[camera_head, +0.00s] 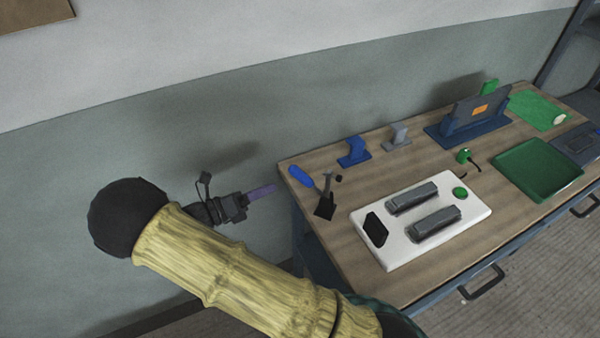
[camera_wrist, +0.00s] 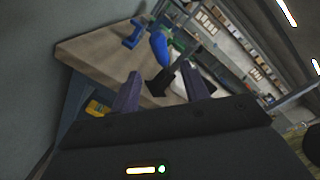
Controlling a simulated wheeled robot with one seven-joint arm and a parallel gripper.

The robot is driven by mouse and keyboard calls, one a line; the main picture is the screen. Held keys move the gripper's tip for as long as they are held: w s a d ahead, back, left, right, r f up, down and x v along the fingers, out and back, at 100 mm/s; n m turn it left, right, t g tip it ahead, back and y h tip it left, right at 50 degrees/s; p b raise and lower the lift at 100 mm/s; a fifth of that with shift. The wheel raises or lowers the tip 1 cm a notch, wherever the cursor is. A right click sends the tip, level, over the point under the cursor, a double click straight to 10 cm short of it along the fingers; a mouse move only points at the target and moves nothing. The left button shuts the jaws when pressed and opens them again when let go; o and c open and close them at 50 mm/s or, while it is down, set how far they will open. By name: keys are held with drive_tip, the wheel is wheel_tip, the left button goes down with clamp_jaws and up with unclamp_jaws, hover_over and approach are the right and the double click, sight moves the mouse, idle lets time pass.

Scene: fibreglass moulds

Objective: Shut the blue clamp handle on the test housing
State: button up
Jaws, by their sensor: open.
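The blue clamp handle (camera_head: 299,175) rises at a slant from a dark clamp body (camera_head: 325,206) near the table's left end. In the wrist view the handle (camera_wrist: 159,46) stands up beyond my fingertips, with the dark clamp body (camera_wrist: 157,82) below it. A white block (camera_head: 440,243) with two grey bars and a black plate lies right of the clamp; I cannot tell whether it is the test housing. My gripper (camera_head: 268,190) is left of the handle, around the table's left edge, apart from it. Its purple fingers (camera_wrist: 163,90) are open with nothing held between them.
The wooden table (camera_head: 345,290) also carries a blue bracket (camera_head: 353,150), a grey bracket (camera_head: 397,137), a dark blue fixture (camera_head: 470,120) and a green tray (camera_head: 538,170). The wall (camera_head: 230,130) stands behind. A small green-topped part (camera_head: 463,156) stands behind the white block.

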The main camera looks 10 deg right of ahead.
sight(295, 177)
drive_tip(key=p+x, duration=0.1)
drive_tip(key=x, duration=0.9)
drive_tip(key=shift+w+d, duration=0.1)
drive_tip(key=shift+d, duration=0.25)
drive_tip(key=shift+p, duration=0.3)
clamp_jaws()
